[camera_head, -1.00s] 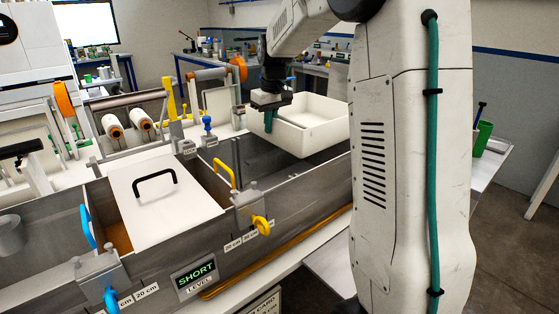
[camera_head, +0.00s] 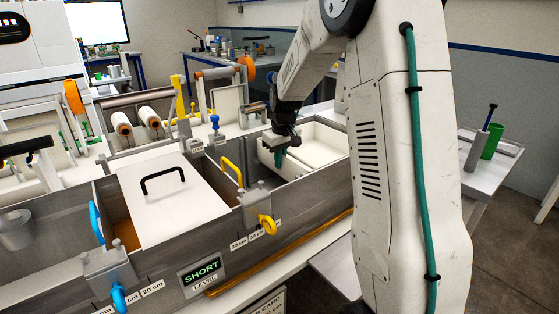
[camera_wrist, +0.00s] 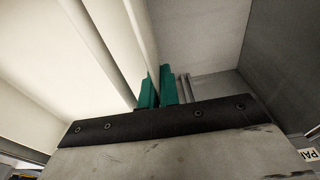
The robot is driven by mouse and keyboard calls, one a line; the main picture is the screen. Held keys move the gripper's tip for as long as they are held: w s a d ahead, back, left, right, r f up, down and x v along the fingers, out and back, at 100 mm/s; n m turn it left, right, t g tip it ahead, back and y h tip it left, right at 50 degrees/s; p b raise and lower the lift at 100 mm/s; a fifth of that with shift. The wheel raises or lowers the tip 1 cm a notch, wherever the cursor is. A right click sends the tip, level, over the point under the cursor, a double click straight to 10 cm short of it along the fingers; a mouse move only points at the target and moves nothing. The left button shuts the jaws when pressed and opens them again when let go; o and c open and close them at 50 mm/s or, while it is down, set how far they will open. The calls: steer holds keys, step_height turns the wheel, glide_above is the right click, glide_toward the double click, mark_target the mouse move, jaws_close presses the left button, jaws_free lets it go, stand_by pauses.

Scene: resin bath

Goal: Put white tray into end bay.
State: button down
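The white tray (camera_head: 322,146) is a shallow, open, empty box at the right in the head view. It sits within the end bay (camera_head: 308,198) of the grey steel bath, its rim near the height of the bath walls. The front wall hides its underside, so I cannot tell whether it rests on the bottom. My gripper (camera_head: 281,155) is at the tray's left side. In the wrist view, the green fingertips (camera_wrist: 157,88) close on the tray's wall (camera_wrist: 119,45), with the steel bay (camera_wrist: 276,62) beside them.
A white panel with a black handle (camera_head: 170,208) covers part of the left bay. A yellow-handled clamp (camera_head: 255,204) and a blue-handled clamp (camera_head: 109,268) sit on the front wall. A display reading SHORT (camera_head: 201,271) is on the front. Rollers (camera_head: 148,117) stand behind.

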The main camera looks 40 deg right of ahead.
steer(key=shift+f, duration=0.15)
steer(key=c, duration=1.6)
jaws_free()
steer(key=shift+c, duration=0.2)
